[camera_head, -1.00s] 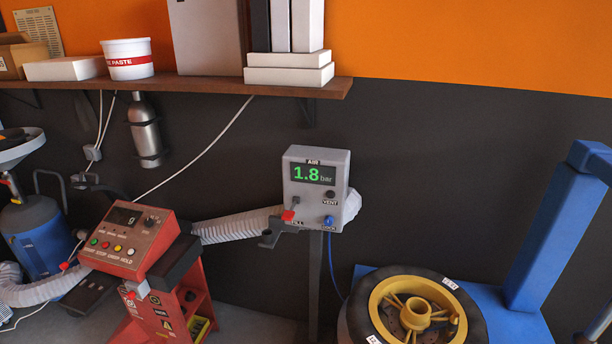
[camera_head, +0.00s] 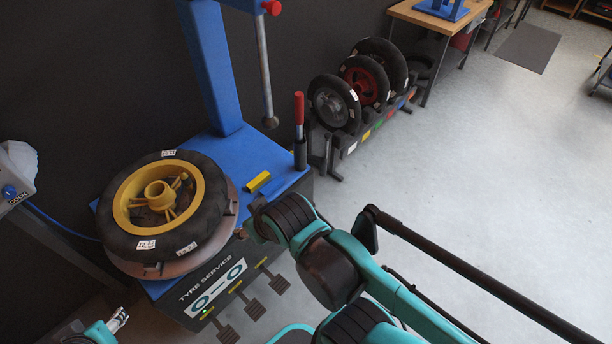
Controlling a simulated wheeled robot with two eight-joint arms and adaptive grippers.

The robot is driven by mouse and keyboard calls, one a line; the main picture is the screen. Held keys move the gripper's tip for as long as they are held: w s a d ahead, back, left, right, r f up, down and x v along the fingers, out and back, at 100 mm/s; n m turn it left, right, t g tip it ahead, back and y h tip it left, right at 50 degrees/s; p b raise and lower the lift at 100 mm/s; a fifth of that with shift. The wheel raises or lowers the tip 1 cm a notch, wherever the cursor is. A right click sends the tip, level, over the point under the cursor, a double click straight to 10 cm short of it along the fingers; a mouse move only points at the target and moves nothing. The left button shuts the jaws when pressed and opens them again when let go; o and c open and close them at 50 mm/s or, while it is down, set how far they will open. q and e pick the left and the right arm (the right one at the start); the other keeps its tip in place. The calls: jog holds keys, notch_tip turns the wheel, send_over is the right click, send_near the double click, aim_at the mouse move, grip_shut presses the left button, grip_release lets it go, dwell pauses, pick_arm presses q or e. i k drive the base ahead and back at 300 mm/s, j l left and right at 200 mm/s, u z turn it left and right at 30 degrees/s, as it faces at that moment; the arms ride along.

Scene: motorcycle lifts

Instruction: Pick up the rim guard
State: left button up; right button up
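A small yellow piece (camera_head: 257,182), which looks like the rim guard, lies on the blue top of the tyre machine (camera_head: 262,157), to the right of a mounted wheel. My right arm comes in from the lower right. Its dark end, with the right gripper (camera_head: 252,222), is by the machine's front edge, below the yellow piece in the picture and apart from it. Its fingers cannot be made out. My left gripper (camera_head: 119,319) shows small at the lower left, away from the yellow piece; its opening is unclear.
A tyre on a yellow rim (camera_head: 205,215) fills the machine's left side. A red-handled lever (camera_head: 299,130) and a hanging metal rod (camera_head: 265,75) stand near the yellow piece. Pedals (camera_head: 255,308) stick out at the floor. A wheel rack (camera_head: 362,135) is behind; the floor at right is clear.

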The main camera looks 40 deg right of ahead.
aim_at(265, 176)
jog(key=l+z, duration=0.2)
jog(key=z, duration=0.2)
jog(key=k+l+z, duration=0.1)
jog(key=z, duration=0.3)
jog(key=i+l, duration=0.2)
jog(key=l, duration=0.2)
jog(key=i+l, duration=0.25)
jog(key=l, duration=0.15)
jog(key=i+l, duration=0.2)
jog(key=l, duration=0.2)
jog(key=i+l, duration=0.2)
jog(key=l, duration=0.2)
